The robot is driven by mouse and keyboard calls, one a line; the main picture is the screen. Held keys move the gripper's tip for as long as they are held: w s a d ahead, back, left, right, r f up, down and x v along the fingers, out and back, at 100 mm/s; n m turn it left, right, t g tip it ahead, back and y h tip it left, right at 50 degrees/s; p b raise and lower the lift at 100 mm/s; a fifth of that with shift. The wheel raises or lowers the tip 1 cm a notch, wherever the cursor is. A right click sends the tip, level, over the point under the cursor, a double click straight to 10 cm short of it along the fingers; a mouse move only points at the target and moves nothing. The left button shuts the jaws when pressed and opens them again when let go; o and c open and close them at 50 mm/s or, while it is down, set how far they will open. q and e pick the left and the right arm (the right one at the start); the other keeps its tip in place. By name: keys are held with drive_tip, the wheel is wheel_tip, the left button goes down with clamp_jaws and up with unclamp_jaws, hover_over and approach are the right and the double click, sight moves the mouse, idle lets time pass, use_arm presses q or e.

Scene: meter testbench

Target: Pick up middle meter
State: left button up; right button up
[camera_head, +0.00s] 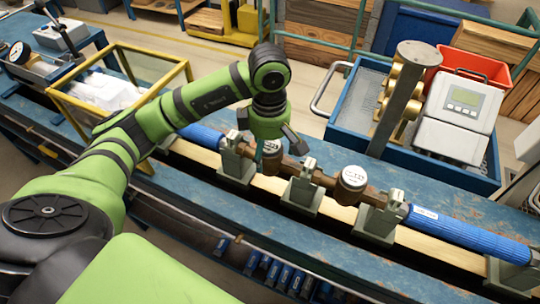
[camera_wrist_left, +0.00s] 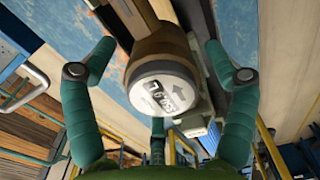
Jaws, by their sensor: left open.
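My left gripper (camera_head: 270,138) is open above a brown meter with a round white dial (camera_head: 271,147) on the bench line. In the left wrist view the gripper (camera_wrist_left: 160,50) has one finger on each side of this meter (camera_wrist_left: 165,90), apart from it. The dial shows digits and an arrow. A second meter with a white dial (camera_head: 353,179) sits to the right on the same line. Which of these is the middle meter I cannot tell for sure, as my arm hides part of the line. My right gripper is not in view.
Grey clamp supports (camera_head: 302,192) hold the line beside the meters, and a blue pipe (camera_head: 465,234) continues right. A blue tray (camera_head: 345,140) with brass parts and a white device (camera_head: 460,103) stands behind. A yellow-framed bin (camera_head: 120,110) is at left.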

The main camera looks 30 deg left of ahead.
use_arm(q)
drive_tip(key=shift+s+d+f+p, duration=0.1)
drive_tip(key=shift+f+p, duration=0.4)
drive_tip(key=shift+f, duration=1.2)
drive_tip(key=c, duration=1.7)
drive_tip(key=shift+r, duration=0.1)
